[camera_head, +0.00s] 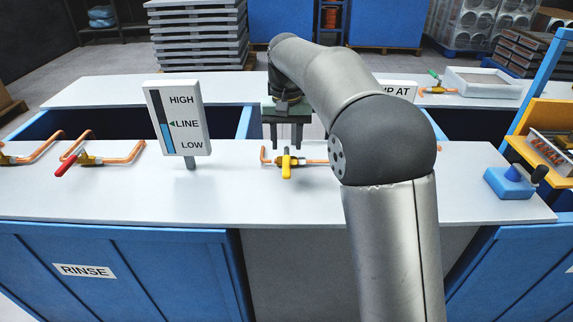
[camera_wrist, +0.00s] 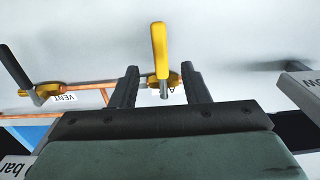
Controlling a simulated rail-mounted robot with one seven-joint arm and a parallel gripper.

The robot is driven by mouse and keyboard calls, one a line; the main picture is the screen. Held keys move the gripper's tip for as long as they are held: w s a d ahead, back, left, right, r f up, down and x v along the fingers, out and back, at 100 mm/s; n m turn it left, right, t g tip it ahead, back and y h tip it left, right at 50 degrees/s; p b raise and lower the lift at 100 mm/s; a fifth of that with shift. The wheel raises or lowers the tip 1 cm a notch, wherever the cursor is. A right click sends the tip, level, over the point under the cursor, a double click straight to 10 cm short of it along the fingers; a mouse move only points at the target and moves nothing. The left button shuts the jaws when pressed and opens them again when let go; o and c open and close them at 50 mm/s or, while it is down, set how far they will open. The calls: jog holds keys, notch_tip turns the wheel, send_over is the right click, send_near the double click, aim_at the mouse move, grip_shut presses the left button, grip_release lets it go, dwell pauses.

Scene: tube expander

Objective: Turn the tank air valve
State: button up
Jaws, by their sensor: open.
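A yellow-handled valve (camera_head: 287,166) sits on a copper pipe on the grey counter, in the middle of the head view. In the wrist view its yellow lever (camera_wrist: 159,48) shows in line with the gap between my fingers. A label beside it is mostly hidden; only an "A" shows.
A black-handled valve (camera_wrist: 20,72) labelled VENT is left in the wrist view. A red-handled valve (camera_head: 72,160) and a level gauge sign (camera_head: 178,118) stand left in the head view. A blue block with a dark knob (camera_head: 512,181) is at right. The counter's front is clear.

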aim_at(287, 166)
notch_tip(287, 166, down, 7)
jog(key=shift+r+b, duration=0.1)
jog(key=shift+b, duration=0.3)
grip_shut()
